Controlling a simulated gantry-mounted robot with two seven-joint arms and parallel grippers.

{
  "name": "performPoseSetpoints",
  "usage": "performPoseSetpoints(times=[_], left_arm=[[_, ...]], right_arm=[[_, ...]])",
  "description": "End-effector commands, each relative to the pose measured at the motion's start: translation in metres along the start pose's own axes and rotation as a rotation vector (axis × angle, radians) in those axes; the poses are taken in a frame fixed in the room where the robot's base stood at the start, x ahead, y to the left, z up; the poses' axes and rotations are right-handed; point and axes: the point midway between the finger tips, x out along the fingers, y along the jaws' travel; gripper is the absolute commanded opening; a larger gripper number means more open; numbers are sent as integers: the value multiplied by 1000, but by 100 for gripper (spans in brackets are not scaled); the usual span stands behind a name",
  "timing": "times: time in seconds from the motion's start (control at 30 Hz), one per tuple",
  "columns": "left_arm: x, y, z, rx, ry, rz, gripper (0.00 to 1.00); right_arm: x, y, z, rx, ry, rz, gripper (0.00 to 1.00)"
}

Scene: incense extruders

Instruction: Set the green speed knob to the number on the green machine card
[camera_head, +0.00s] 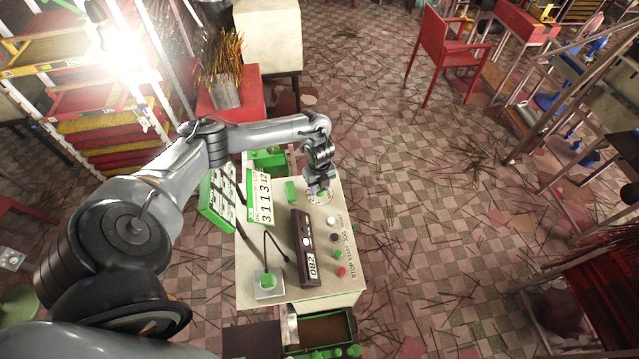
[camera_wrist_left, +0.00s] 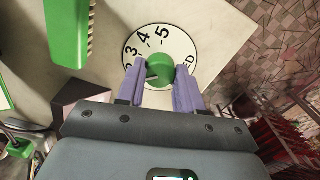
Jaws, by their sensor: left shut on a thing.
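The green speed knob (camera_wrist_left: 160,69) sits at the centre of a white round dial (camera_wrist_left: 148,42) in the left wrist view. The numbers 3, 4 and 5 show on the dial; the rest is partly covered, and I cannot tell where the knob points. My left gripper (camera_wrist_left: 161,75) is shut on the knob, one purple-grey finger on each side. In the head view my left gripper (camera_head: 318,188) is over the dial at the panel's far end. My right gripper is out of view.
A green board with white squares (camera_head: 220,198) stands at left. Floor is at right.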

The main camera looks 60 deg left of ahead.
Motion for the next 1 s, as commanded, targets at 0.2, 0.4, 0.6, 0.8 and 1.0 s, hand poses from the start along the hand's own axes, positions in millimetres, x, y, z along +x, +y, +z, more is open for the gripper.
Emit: performPoseSetpoints(times=[0.2, 0.4, 0.6, 0.8, 1.0], left_arm=[[-2, 0, 0, -199, 0, 0, 5], [-1, 0, 0, -357, 0, 0, 5], [-1, 0, 0, -468, 0, -1, 5], [-1, 1, 0, -531, -1, 0, 5], [-1, 1, 0, -554, -1, 1, 5]], right_arm=[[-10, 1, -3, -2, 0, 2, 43], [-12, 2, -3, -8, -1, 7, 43], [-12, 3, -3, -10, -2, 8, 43], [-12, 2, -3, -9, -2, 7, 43], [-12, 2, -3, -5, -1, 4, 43]])
